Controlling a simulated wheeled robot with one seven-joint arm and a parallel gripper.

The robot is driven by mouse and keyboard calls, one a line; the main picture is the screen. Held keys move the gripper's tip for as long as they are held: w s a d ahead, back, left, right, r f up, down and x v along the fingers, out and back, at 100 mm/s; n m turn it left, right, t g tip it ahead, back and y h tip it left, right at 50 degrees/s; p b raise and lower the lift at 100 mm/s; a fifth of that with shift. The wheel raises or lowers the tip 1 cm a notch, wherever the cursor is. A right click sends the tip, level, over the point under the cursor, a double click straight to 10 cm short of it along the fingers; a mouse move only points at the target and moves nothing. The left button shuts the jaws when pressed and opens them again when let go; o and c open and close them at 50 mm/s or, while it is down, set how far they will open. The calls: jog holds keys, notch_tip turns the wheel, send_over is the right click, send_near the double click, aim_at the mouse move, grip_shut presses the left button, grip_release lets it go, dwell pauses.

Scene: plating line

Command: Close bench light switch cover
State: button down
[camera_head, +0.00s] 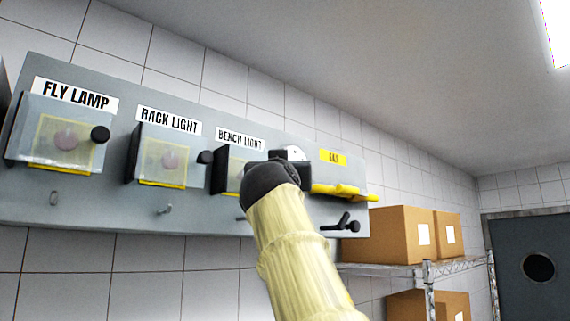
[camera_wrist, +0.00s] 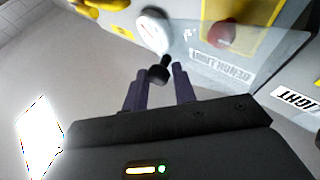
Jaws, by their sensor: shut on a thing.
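The bench light switch box (camera_head: 228,172) is on the wall panel under its BENCH LIGHT label (camera_head: 240,138). My gripper (camera_head: 280,158) is in front of its right side and hides part of it. In the wrist view the label (camera_wrist: 222,68) is upside down, and a red button (camera_wrist: 222,34) shows beside a yellow edge. My gripper (camera_wrist: 157,84) has its two dark fingers on either side of a black round knob (camera_wrist: 158,72), shut on it. The knob appears to be the bench light cover's. I cannot tell how far the cover stands open.
The fly lamp box (camera_head: 65,140) and rack light box (camera_head: 165,158) are to the left, each with a black knob. A white round dial (camera_head: 294,153), a yellow handle (camera_head: 340,191) and a black lever (camera_head: 345,224) are close to the right. Cardboard boxes (camera_head: 400,235) stand on a shelf.

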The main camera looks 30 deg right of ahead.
jog(key=shift+w+d+r, duration=0.1)
jog(key=shift+w+d, duration=0.1)
jog(key=shift+w, duration=0.4)
jog(key=shift+w+d+r, duration=0.1)
jog(key=shift+w+d, duration=0.05)
jog(key=shift+w, duration=0.4)
